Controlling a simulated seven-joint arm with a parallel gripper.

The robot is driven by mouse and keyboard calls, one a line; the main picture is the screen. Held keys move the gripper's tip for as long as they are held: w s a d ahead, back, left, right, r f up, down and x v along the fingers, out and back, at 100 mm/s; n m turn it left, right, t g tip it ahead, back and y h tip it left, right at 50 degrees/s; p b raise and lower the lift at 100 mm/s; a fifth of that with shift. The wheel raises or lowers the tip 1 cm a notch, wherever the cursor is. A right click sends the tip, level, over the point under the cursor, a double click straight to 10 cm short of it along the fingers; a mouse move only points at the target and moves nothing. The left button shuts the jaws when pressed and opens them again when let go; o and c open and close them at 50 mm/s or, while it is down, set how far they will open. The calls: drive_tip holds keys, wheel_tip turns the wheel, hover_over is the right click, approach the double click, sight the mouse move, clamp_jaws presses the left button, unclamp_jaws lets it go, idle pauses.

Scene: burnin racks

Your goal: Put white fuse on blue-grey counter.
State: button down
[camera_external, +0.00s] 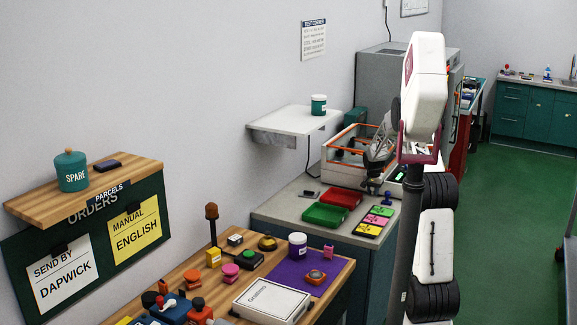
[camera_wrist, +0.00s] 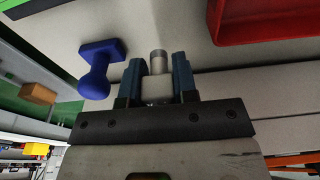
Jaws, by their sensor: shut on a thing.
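My gripper (camera_wrist: 158,66) shows in the wrist view with its two blue fingers shut on the white fuse (camera_wrist: 157,88), a pale cylinder with a grey metal end. In the external view my gripper (camera_external: 377,172) is over the back right of the blue-grey counter (camera_external: 285,200), which has a pale top; the fuse cannot be made out there. In the wrist view the fuse's metal end points toward the pale surface (camera_wrist: 215,58). I cannot tell whether it touches.
A blue knobbed stamp (camera_wrist: 97,68) is close left of my fingers. A red tray (camera_wrist: 262,22) is at upper right; it also shows in the external view (camera_external: 341,199), beside a green tray (camera_external: 325,215) and coloured cards (camera_external: 374,222). An orange-rimmed crate (camera_external: 345,170) stands behind.

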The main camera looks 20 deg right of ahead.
sight(372, 201)
idle(0.3)
drive_tip(key=shift+w+f, duration=0.1)
drive_tip(key=shift+f, duration=1.6)
drive_tip(key=shift+f, duration=0.2)
drive_tip(key=c, duration=0.9)
unclamp_jaws()
drive_tip(key=shift+r, duration=0.2)
wheel_tip(372, 201, up, 12)
drive_tip(key=s+a, duration=0.1)
drive_tip(key=shift+s, duration=0.2)
drive_tip(key=shift+a, duration=0.15)
